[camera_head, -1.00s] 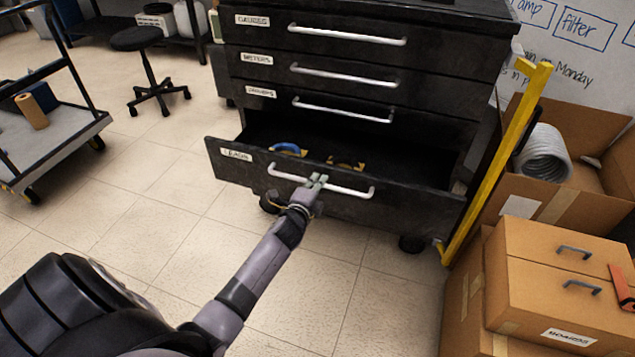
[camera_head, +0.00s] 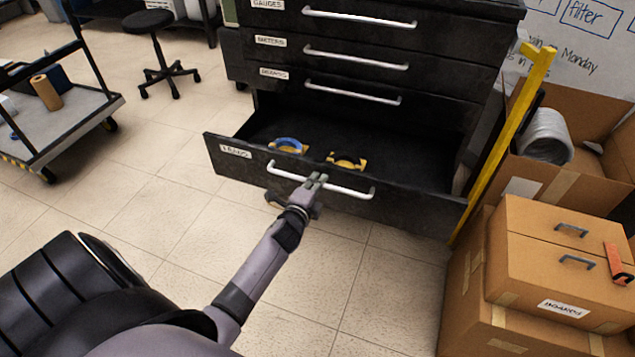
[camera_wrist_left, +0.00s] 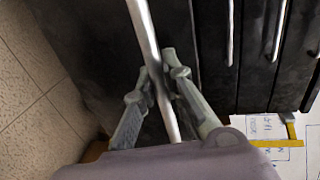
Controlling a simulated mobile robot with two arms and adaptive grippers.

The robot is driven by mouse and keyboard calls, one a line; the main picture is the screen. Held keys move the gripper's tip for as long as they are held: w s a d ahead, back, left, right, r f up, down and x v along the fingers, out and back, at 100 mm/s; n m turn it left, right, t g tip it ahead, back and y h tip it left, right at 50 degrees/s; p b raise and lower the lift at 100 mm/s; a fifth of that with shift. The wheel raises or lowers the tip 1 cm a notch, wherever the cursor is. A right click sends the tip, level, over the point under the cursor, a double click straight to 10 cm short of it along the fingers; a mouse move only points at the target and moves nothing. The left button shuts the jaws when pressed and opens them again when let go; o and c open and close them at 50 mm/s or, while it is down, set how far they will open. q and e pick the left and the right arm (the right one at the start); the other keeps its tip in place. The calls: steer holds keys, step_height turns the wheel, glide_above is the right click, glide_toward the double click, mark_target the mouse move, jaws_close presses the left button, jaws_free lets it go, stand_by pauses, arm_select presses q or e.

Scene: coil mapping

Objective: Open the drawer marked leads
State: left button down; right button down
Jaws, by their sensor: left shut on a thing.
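The leads drawer (camera_head: 225,165) is the bottom drawer of a black cabinet, and it stands pulled out in the head view. Its label (camera_head: 235,151) is at the left of its front. My left gripper (camera_head: 315,182) is shut on the middle of the drawer's white bar handle (camera_head: 345,190). In the left wrist view the handle (camera_wrist_left: 143,25) runs between the two fingers (camera_wrist_left: 158,80). Inside the drawer lie a blue coil (camera_head: 289,144) and a yellow-and-black coil (camera_head: 347,162). My right gripper does not show.
Three shut drawers with white handles (camera_head: 355,93) are above. A yellow post (camera_head: 505,140) and cardboard boxes (camera_head: 550,255) stand close on the right. A cart (camera_head: 60,130) and a stool (camera_head: 160,55) are at the left. Tiled floor in front is clear.

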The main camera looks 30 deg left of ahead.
arm_select(q)
steer(key=c, duration=1.7)
jaws_free()
steer(key=shift+o, duration=0.2)
steer(key=v, duration=1.2)
